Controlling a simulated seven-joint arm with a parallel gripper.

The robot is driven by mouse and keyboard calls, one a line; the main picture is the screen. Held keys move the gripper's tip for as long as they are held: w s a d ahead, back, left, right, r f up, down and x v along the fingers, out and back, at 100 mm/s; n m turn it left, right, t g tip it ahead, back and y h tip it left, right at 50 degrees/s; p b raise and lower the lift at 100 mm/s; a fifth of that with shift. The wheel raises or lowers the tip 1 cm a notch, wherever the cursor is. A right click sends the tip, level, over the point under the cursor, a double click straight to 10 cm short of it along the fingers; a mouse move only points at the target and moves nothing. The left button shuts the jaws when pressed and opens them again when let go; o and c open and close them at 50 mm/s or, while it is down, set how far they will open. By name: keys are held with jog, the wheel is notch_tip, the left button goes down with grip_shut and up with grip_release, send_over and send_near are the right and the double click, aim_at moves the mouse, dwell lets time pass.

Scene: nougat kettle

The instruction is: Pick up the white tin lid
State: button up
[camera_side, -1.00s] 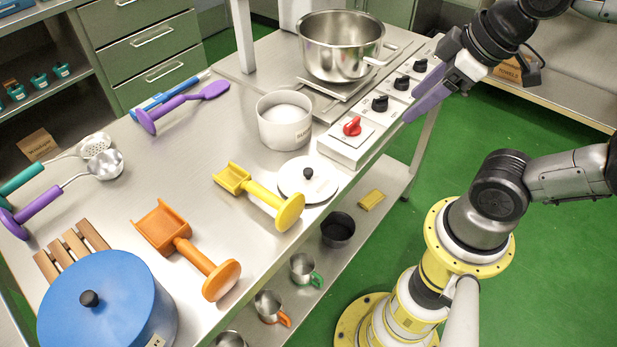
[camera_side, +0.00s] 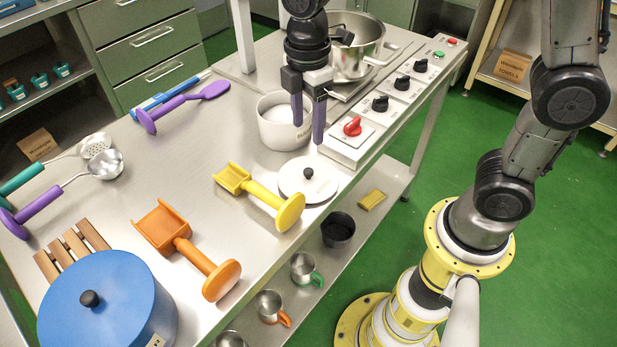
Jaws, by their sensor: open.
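The white tin lid (camera_side: 294,184) lies flat on the steel table near its right edge. It is a round white disc with a small black knob (camera_side: 308,173) on top. My gripper (camera_side: 308,134) points down with its two purple fingers apart and nothing between them. It appears above and behind the lid in the picture, in front of the white tin (camera_side: 277,134), whose right part the fingers partly hide. The tin is open at the top and holds something white.
A yellow scoop-like tool (camera_side: 262,198) lies left of the lid, its round end close to it. The control panel with a red knob (camera_side: 352,126) stands to the right. A steel pot (camera_side: 362,50) sits behind. An orange tool (camera_side: 188,248) and blue pot (camera_side: 105,300) are nearer.

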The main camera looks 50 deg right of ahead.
send_over(309, 170)
jog(key=f, duration=0.6)
jog(key=shift+s+a+f, duration=0.15)
jog(key=shift+a+f, duration=0.15)
jog(key=shift+d+f, duration=0.15)
jog(key=shift+f, duration=1.25)
jog(key=shift+d+f, duration=0.1)
jog(key=shift+f, duration=1.25)
grip_shut()
